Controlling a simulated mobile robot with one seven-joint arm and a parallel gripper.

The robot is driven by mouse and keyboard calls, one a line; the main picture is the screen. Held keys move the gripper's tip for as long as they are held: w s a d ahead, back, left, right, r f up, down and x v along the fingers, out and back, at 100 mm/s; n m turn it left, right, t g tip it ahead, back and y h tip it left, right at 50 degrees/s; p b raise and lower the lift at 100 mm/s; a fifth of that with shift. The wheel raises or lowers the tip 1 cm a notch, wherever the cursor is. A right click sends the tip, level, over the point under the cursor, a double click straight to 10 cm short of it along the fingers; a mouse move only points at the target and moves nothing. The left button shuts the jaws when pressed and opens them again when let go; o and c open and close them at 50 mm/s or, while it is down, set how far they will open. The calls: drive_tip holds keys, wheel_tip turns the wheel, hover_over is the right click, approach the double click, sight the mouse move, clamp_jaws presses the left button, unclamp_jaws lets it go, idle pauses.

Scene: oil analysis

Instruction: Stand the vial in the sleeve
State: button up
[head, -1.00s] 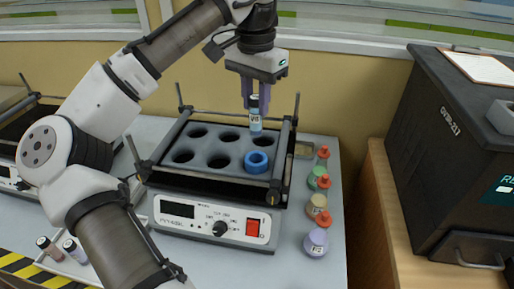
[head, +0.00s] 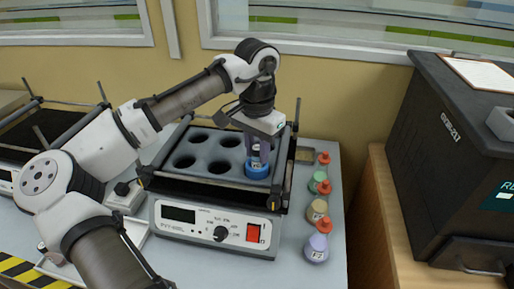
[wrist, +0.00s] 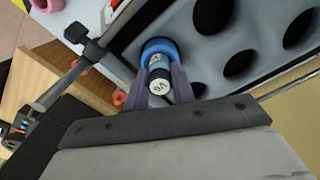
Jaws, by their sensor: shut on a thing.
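The vial (head: 256,158) has a dark cap with a white top, which shows in the wrist view (wrist: 158,87). My gripper (head: 260,150) points down and is shut on the vial near its cap; its fingers also show on both sides of the cap in the wrist view (wrist: 160,92). The blue sleeve (head: 257,171) sits in the front right hole of the shaker's rack. In the wrist view the sleeve's ring (wrist: 159,50) shows just beyond the cap. The vial's lower part is within the sleeve's outline; how deep it sits is hidden.
The shaker (head: 215,232) has a grey rack with several empty holes (head: 219,167) and raised corner posts and rails. Several capped bottles (head: 317,247) stand along its right side. A dark machine (head: 455,150) stands farther right.

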drive_tip(key=shift+f, duration=0.1)
drive_tip(key=o, duration=1)
wheel_tip(320, 180, up, 12)
drive_tip(key=shift+r, duration=0.1)
